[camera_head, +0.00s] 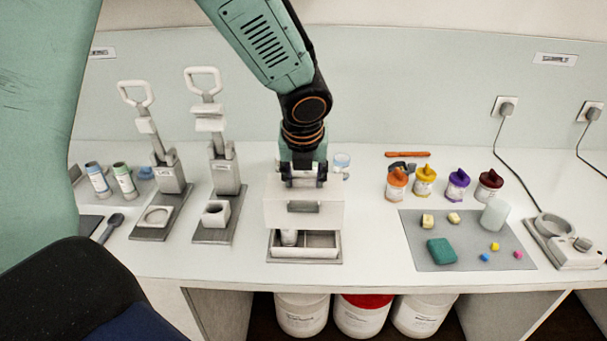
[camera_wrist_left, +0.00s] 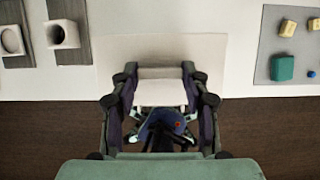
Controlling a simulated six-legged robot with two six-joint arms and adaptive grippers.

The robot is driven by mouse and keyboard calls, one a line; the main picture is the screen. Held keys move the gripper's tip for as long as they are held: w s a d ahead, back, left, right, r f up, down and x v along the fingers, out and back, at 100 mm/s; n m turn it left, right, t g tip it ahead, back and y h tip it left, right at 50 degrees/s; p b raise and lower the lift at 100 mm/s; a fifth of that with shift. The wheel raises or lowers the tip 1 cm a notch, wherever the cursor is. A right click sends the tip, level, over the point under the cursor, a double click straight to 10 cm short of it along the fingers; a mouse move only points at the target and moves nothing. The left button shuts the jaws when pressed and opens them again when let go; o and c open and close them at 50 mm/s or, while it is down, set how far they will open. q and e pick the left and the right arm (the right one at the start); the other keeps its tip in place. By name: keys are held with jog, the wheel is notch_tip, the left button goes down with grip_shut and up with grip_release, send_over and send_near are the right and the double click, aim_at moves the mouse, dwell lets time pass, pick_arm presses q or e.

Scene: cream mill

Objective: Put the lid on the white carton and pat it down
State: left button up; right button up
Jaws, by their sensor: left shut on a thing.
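The white carton (camera_head: 331,253) stands on a dark mat at the middle of the bench in the head view. Its front is open and shows compartments, with a small white jar in the left one. The white lid (camera_head: 275,214), with a grey slot in its front, covers the carton's rear part in that view. Whether the lid touches the carton is unclear. My left gripper (camera_head: 305,178) points down and is shut on the lid's upper part. The wrist view also shows the lid (camera_wrist_left: 205,55) as a pale plate beyond the fingers (camera_wrist_left: 160,92). My right gripper is not in view.
Two lever presses (camera_head: 170,175) (camera_head: 226,178) stand to the left. To the right are several capped bottles (camera_head: 457,183), a grey mat (camera_head: 415,240) with small blocks, and a corded device (camera_head: 575,250). White tubs (camera_head: 302,318) stand below the bench.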

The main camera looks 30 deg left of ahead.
aim_at(305, 188)
pick_arm(q)
jog(key=shift+w, duration=0.1)
jog(key=shift+f, duration=0.35)
jog(key=shift+f+b, duration=0.5)
jog(key=shift+f+b, duration=0.3)
jog(key=shift+f, duration=0.05)
jog(key=shift+f, duration=0.35)
jog(key=shift+f+b, duration=1.25)
jog(key=shift+f, duration=0.25)
